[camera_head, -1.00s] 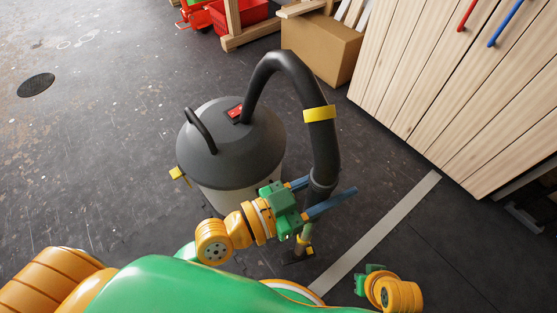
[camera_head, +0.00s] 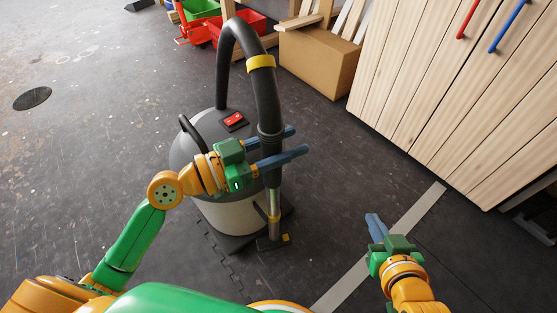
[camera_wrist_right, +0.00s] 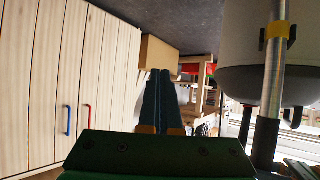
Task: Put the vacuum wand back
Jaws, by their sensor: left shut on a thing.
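The vacuum's canister (camera_head: 225,215) stands on the floor with a dark grey lid. Its black hose (camera_head: 234,55) arches up and down to the wand, a metal tube (camera_head: 274,205). My left gripper (camera_head: 294,141) is shut on the wand's dark upper part, beside the canister. The wand is roughly upright, its lower end by a black floor piece with a yellow mark (camera_head: 287,238). A yellow clip is at the tube in the right wrist view (camera_wrist_right: 277,30); I cannot tell whether it holds the tube. My right gripper (camera_head: 374,222) is shut and empty, right of the wand.
A wooden cabinet (camera_head: 440,90) with red and blue handles stands at the right. A cardboard box (camera_head: 318,62) and red bins (camera_head: 240,25) are at the back. A pale floor strip (camera_head: 400,225) runs past my right gripper. The floor at left is open.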

